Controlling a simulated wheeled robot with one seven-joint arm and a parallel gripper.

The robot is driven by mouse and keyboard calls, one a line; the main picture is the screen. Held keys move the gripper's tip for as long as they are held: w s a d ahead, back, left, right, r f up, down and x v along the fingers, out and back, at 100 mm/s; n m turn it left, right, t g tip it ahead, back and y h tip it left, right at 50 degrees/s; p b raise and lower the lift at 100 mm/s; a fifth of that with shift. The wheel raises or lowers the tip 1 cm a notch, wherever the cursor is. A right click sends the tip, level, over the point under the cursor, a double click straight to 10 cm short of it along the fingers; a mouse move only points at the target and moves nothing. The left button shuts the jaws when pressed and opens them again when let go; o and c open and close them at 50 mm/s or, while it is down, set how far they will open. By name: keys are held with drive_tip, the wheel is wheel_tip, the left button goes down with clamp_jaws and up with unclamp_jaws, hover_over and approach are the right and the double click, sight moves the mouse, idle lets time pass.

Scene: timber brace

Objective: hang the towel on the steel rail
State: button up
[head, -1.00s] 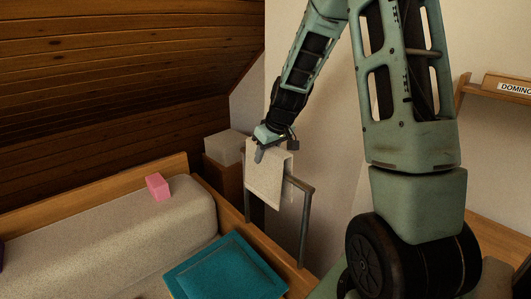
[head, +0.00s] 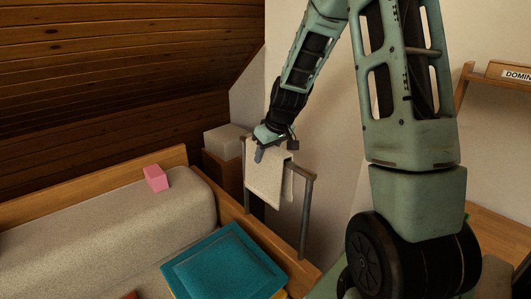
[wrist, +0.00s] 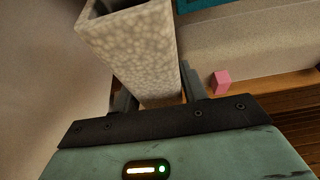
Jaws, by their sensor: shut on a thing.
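The white towel (head: 265,180) hangs folded over the top of the steel rail (head: 304,215), with one side down the front and a strip showing behind. My gripper (head: 262,153) is at the towel's upper edge, at the rail's far end, and is shut on the towel. In the wrist view the speckled towel (wrist: 138,50) runs up from between my two fingers (wrist: 158,98). The part of the rail under the towel is hidden.
A bed or bench with a wooden frame (head: 262,235) stands left of the rail. A pink block (head: 155,178) and teal cushion-like squares (head: 225,265) lie on it. A pale box (head: 225,140) stands behind the rail. A wall shelf (head: 490,78) is at right.

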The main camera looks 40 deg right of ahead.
drive_tip(key=o, duration=1.4)
drive_tip(key=shift+c, duration=0.2)
drive_tip(key=v, duration=1.7)
drive_tip(key=s+a+f+n+g+y, duration=0.1)
drive_tip(key=a+f+n, duration=0.15)
drive_tip(key=a, duration=0.85)
drive_tip(key=s+a+f+n+g+y, duration=0.1)
drive_tip(key=s+a+f, duration=0.15)
drive_tip(key=a, duration=0.85)
drive_tip(key=s+a+f+n+g, duration=0.1)
drive_tip(key=s+a+f+n, duration=0.1)
drive_tip(key=s+a+f, duration=0.2)
drive_tip(key=s+a+f+n+g+h, duration=0.1)
drive_tip(key=s+a+f, duration=0.3)
drive_tip(key=s+a, duration=0.7)
drive_tip(key=shift+s+n+b, duration=0.45)
drive_tip(key=shift+s+n, duration=0.4)
drive_tip(key=shift+s, duration=0.3)
